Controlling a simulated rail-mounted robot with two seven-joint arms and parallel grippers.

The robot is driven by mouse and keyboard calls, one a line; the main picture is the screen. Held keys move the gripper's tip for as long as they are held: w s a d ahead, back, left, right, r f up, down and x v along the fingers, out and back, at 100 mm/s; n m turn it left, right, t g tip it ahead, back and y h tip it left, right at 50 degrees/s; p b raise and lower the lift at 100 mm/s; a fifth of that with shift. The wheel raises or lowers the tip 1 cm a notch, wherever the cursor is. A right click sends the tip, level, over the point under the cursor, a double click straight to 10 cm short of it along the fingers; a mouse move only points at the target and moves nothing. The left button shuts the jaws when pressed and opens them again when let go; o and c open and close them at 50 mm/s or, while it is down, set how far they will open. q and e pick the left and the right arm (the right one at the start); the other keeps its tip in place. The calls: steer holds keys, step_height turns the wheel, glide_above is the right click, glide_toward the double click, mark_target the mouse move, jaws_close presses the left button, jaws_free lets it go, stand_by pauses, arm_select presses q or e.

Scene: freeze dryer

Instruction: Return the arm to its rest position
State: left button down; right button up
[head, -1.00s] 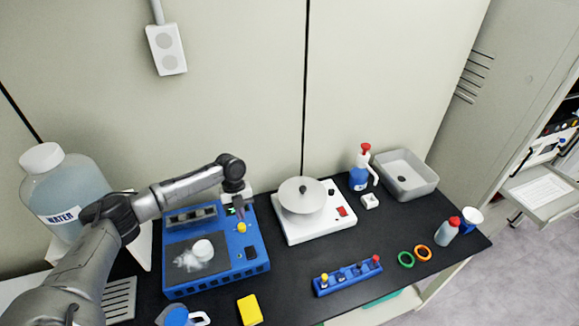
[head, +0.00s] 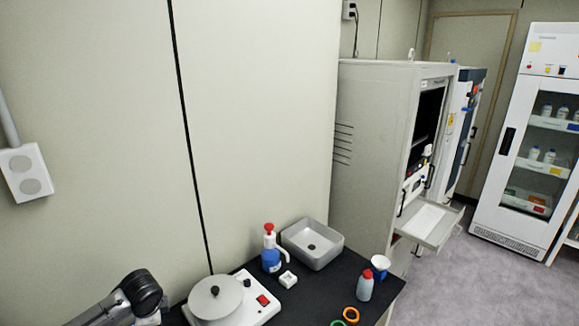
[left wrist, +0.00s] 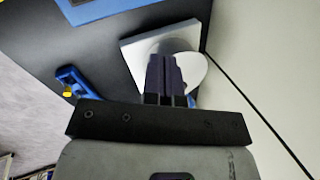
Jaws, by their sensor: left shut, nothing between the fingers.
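My left arm (head: 132,297) shows at the bottom left of the head view, as a dark joint and a grey link beside the white device with the round lid. Its gripper is not visible there. In the left wrist view, my left gripper (left wrist: 165,76) has its dark fingers together, with nothing between them. The fingers overlap the white device in that picture; the height between them cannot be told. My right arm and gripper are not in view.
The white device (head: 258,303) stands on the black bench. Cabinet (head: 380,150) stands beyond.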

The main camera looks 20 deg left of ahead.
arm_select(q)
steer(key=w+d+r+n+t, duration=0.1)
steer(key=d+r+t, duration=0.1)
steer(key=d, duration=0.3)
steer(key=w+d+r+n+t, duration=0.1)
steer(key=w+d+r+t, duration=0.1)
steer(key=d, duration=0.4)
steer(key=s+d+n+t, duration=0.1)
steer(key=s+d+t, duration=0.1)
steer(key=s+d, duration=0.3)
steer(key=s+d+t, duration=0.1)
steer(key=s+d, duration=0.2)
steer(key=d, duration=0.5)
steer(key=s+d+f+n+g+h, duration=0.2)
steer(key=s+d+f+g, duration=0.15)
steer(key=s+f, duration=0.55)
steer(key=s+d+f+n+g+h, duration=0.2)
steer(key=s+d+f, duration=0.3)
steer(key=s, duration=0.8)
step_height(320, 180, up, 19)
steer(key=p, duration=1.9)
steer(key=shift+s+a+p, duration=0.15)
steer(key=shift+a+p, duration=0.2)
steer(key=shift+a, duration=0.1)
